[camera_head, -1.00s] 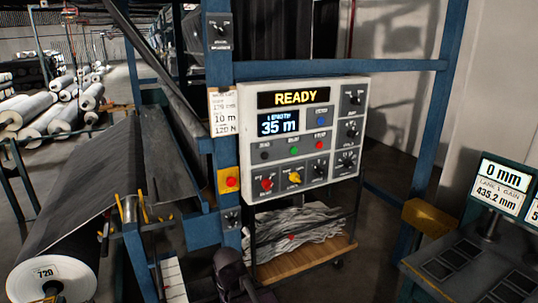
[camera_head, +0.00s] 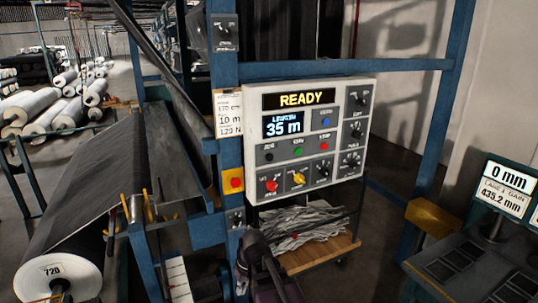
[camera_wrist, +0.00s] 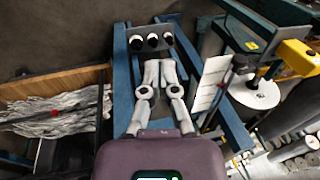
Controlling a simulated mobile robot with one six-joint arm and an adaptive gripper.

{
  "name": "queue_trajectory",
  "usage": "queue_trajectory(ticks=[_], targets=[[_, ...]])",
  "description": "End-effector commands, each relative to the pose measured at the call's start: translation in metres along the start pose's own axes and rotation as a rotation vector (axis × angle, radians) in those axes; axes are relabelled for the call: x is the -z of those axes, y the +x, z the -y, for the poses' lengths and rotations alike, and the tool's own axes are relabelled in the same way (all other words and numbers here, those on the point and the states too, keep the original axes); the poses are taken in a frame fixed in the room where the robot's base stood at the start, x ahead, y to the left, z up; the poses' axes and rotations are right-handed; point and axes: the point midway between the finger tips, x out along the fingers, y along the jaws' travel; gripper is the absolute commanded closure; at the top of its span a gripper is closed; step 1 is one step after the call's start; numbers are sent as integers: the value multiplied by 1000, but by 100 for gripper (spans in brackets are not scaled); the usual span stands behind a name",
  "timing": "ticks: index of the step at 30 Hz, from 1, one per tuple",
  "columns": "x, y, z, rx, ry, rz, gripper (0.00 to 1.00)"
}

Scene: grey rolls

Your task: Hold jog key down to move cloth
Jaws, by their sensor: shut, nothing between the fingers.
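The white control panel (camera_head: 330,100) faces me, its display (camera_head: 296,99) reading READY and its length screen (camera_head: 283,124) 35 m. The jog key (camera_head: 268,157) looks like the small black button at the left of the button row, beside a green (camera_head: 298,152) and a red button (camera_head: 326,146). Dark grey cloth (camera_head: 95,170) runs from the roll marked 720 (camera_head: 62,277) up over the machine at left. In the wrist view my gripper (camera_wrist: 160,64) is shut and empty, touching no key. In the head view only my dark arm shows, below the panel; the fingers are not clear there.
A blue post (camera_head: 223,80) stands left of the panel, with a red button on a yellow box (camera_head: 232,181). Below the panel is a wooden-based cart (camera_head: 310,257) with crumpled cloth (camera_head: 305,220). A console (camera_head: 475,270) stands at lower right.

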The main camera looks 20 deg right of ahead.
Motion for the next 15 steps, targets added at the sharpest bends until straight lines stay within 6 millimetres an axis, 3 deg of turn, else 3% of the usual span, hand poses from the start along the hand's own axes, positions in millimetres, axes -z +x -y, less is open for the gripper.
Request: queue_trajectory(ticks=[1, 8, 15], targets=[[15, -16, -3, 51, -6, -22, 100], [68, -74, -22, 311, -67, -184, 100], [121, -156, -61, 534, -126, -441, 100]])
